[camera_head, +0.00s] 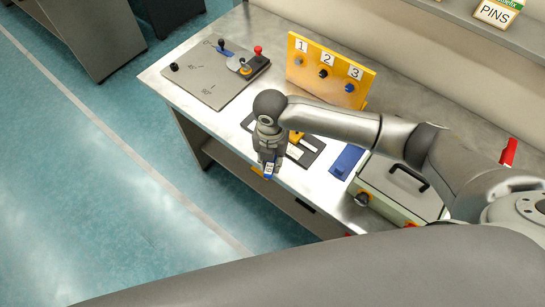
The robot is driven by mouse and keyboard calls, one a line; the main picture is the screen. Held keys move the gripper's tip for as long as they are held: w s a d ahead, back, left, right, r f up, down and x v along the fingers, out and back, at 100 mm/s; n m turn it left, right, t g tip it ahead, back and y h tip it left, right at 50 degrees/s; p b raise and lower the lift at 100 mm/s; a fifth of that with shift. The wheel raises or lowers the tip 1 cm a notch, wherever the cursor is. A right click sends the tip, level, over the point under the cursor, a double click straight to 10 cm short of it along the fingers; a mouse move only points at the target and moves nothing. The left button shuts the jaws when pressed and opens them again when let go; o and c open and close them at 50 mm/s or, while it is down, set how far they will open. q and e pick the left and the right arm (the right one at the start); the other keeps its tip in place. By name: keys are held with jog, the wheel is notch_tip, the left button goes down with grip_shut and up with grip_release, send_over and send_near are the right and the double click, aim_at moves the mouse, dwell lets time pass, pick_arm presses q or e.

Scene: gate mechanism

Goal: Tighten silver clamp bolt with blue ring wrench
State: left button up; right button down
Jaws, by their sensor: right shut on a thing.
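My right gripper (269,166) points down over the front edge of the workbench. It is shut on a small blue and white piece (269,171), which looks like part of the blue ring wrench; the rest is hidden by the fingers. A grey plate (207,88) with angle marks lies at the bench's left end. On its far right part are a silver clamp piece (236,63), a blue lever (225,51) and a dark block with a red knob (258,50). I cannot make out the clamp bolt clearly. My left gripper is not in view.
A yellow board (330,91) numbered 1 to 3 stands behind my right arm. A dark slotted tray (311,151), a blue block (346,161) and a case with a black handle (400,207) lie to the right. The bench (231,123) is bare between plate and tray.

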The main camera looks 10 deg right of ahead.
jog(key=shift+r+p, duration=0.55)
jog(key=shift+r, duration=0.05)
notch_tip(320, 180, up, 5)
jog(key=p, duration=0.5)
jog(key=shift+w, duration=0.1)
dwell(0.4)
